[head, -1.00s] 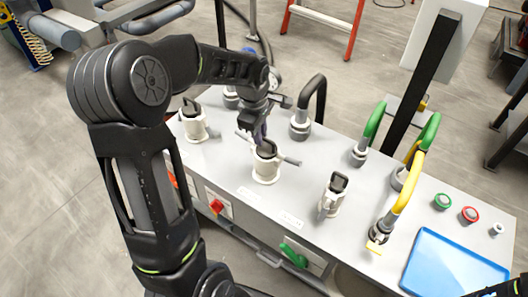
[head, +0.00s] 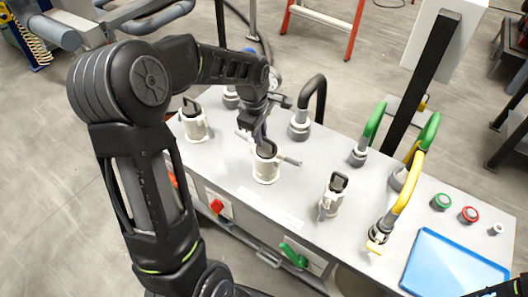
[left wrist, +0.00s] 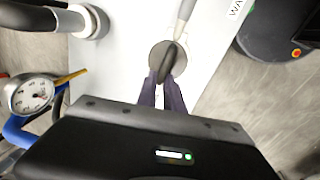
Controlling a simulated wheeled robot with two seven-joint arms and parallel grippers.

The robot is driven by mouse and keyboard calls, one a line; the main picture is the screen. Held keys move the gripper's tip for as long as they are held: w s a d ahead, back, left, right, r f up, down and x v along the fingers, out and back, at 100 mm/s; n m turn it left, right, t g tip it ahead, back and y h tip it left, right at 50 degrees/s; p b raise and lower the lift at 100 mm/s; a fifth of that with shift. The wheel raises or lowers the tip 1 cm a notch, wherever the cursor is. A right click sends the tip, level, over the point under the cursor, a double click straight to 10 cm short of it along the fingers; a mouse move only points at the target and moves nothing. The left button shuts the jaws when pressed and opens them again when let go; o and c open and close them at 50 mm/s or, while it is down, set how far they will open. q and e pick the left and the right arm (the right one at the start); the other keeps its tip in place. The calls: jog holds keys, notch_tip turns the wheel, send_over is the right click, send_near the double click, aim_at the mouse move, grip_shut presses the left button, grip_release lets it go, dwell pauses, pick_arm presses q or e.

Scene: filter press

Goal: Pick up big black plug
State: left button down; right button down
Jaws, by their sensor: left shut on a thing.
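The big black plug (head: 266,149) sits upright in a white socket with side levers (head: 266,172) on the grey bench. My left gripper (head: 260,136) points down at it from above. In the left wrist view its purple-grey fingers (left wrist: 167,84) are shut on the upright black handle of the plug (left wrist: 168,58). The round grey top of the plug shows around the handle; its lower part is hidden inside the socket. My right gripper is not in view; only a dark bit of what may be my right arm shows at the bottom right corner.
Two similar white sockets with black plugs stand left (head: 194,122) and right (head: 332,196). A black hose (head: 314,95) and green and yellow pipes (head: 405,195) rise behind. A blue tray (head: 455,265) lies at right. A pressure gauge (left wrist: 32,95) is close by in the wrist view.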

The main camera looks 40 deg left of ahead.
pick_arm(q)
notch_tip(320, 180, up, 10)
jog(key=shift+b, duration=0.4)
dwell(0.3)
dwell(0.5)
